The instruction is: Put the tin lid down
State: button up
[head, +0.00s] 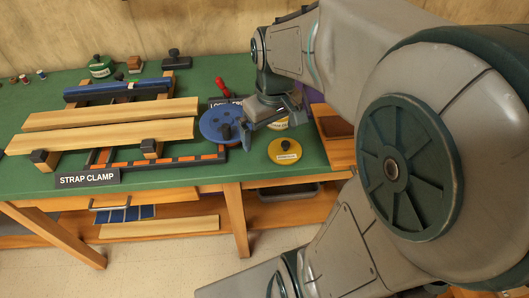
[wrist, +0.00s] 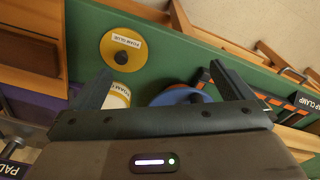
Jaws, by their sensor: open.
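The tin lid, a yellow disc labelled "FOAM GLUE" with a dark knob, lies on the green bench top near its front edge in the head view (head: 285,151). It also shows in the wrist view (wrist: 118,42), beyond my fingers and apart from them. My gripper (head: 268,115) is above the bench, behind the lid; in the wrist view its fingers (wrist: 160,70) are spread with nothing held between them. A pale tin with a yellow label (head: 279,124) stands just behind the lid, partly hidden by my gripper; it also shows in the wrist view (wrist: 117,97).
A blue disc with a dark knob (head: 214,122) lies left of my gripper. Boards (head: 105,130) rest on clamps further left, beside a "STRAP CLAMP" sign (head: 87,178). A red-handled tool (head: 222,86) lies behind. Bare green bench top (head: 245,175) shows left of the lid.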

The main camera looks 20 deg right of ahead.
jog(key=s+a+f+m+t, duration=0.1)
jog(key=s+a, duration=0.4)
jog(key=s, duration=0.2)
jog(key=shift+f+m, duration=0.2)
jog(key=shift+m, duration=0.2)
jog(key=shift+a, duration=0.1)
